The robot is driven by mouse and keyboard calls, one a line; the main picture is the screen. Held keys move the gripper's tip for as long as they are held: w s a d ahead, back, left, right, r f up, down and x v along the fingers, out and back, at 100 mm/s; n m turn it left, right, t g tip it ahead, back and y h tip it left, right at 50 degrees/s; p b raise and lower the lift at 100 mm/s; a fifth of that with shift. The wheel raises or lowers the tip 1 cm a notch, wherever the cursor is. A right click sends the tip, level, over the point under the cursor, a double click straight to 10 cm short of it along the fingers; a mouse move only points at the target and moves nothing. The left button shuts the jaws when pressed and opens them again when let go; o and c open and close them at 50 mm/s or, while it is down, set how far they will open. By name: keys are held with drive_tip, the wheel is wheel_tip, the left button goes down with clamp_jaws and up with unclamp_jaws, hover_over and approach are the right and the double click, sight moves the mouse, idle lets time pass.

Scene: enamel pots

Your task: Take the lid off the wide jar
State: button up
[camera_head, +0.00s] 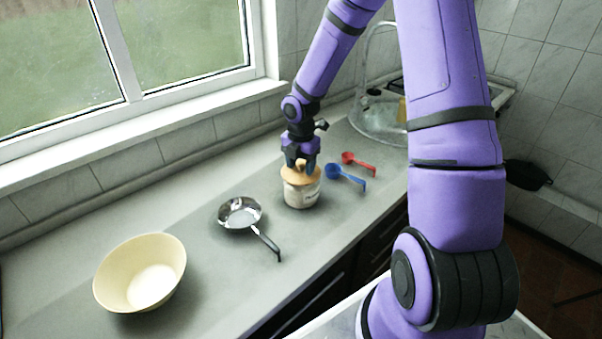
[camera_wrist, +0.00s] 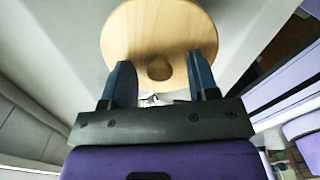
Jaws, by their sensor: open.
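The wide jar (camera_head: 301,195) stands upright on the counter, a pale jar with dark lettering on its side. Its round wooden lid (camera_head: 312,176) sits on top of it. My gripper (camera_head: 300,164) is right above the lid, pointing down. In the wrist view the lid (camera_wrist: 150,32) fills the top middle, with its round knob (camera_wrist: 159,68) between the fingertips of my gripper (camera_wrist: 161,75). The fingers are apart, with a gap showing on both sides of the knob. The jar body is hidden under the lid in the wrist view.
A blue measuring spoon (camera_head: 345,177) and a red one (camera_head: 357,160) lie close right of the jar. A small steel pan (camera_head: 240,214) lies to its left, and a cream bowl (camera_head: 112,272) further left. A sink (camera_head: 380,120) is behind. The window wall runs along the back.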

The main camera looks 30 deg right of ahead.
drive_tip(key=shift+f, duration=0.1)
drive_tip(key=shift+c, duration=0.2)
drive_tip(key=c, duration=1)
drive_tip(key=shift+o, duration=0.2)
